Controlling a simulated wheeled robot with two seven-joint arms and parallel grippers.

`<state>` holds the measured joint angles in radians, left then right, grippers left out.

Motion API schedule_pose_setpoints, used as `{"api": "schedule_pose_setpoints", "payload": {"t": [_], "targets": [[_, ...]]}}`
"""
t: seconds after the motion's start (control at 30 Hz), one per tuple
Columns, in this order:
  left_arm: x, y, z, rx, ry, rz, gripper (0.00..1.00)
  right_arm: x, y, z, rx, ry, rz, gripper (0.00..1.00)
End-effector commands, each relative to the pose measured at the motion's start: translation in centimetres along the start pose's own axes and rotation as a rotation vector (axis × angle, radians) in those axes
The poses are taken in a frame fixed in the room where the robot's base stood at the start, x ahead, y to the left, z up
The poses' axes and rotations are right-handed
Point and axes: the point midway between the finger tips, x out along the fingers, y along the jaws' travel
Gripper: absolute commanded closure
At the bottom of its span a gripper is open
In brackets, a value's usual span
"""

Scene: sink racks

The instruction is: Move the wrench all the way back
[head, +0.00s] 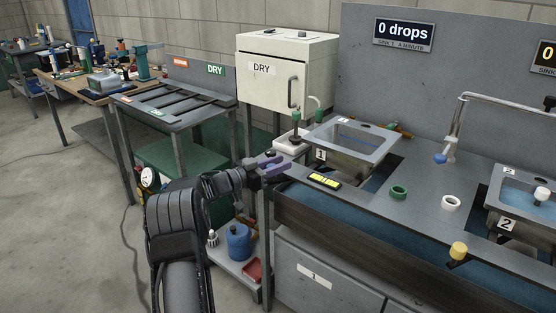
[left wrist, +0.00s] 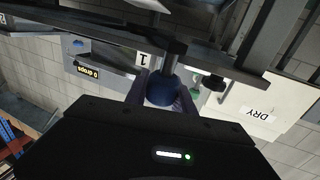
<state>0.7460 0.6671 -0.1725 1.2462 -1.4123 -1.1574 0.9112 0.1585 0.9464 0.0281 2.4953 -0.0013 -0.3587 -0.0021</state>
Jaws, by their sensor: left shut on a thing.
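My left gripper (head: 272,161) is at the front left corner of the sink counter, beside sink 1 (head: 346,143). In the left wrist view its purple fingers stand on both sides of a round blue knob (left wrist: 163,87), shut on it. The knob sits on a short dark stem (left wrist: 174,53). In the head view the gripper hides this knob. I cannot make out a separate wrench in either view. My right gripper is not in view.
A DRY cabinet (head: 287,75) stands behind. A slatted rack (head: 172,99) is at left. A lower shelf holds a blue container (head: 239,243).

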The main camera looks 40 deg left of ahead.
Motion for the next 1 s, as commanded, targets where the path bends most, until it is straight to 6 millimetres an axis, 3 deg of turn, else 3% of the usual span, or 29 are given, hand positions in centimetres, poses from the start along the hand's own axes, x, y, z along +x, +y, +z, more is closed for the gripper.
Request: {"api": "schedule_pose_setpoints", "payload": {"t": [0.3,0.33,0.57,0.87,1.0], "targets": [[-0.1,-0.6,-0.6,0.007,0.007,-0.015,1.0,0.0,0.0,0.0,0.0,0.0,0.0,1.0],[-0.1,-0.6,-0.6,0.007,0.007,-0.016,0.68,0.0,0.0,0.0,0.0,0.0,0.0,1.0],[0.0,-0.4,-0.5,0.006,0.005,-0.012,0.49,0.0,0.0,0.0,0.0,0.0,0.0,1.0],[-0.1,-0.3,-0.3,0.004,0.004,-0.009,0.48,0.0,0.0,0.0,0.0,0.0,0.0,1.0],[-1.2,-0.4,-0.3,0.005,0.003,-0.01,0.48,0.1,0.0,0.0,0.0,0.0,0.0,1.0]]}}
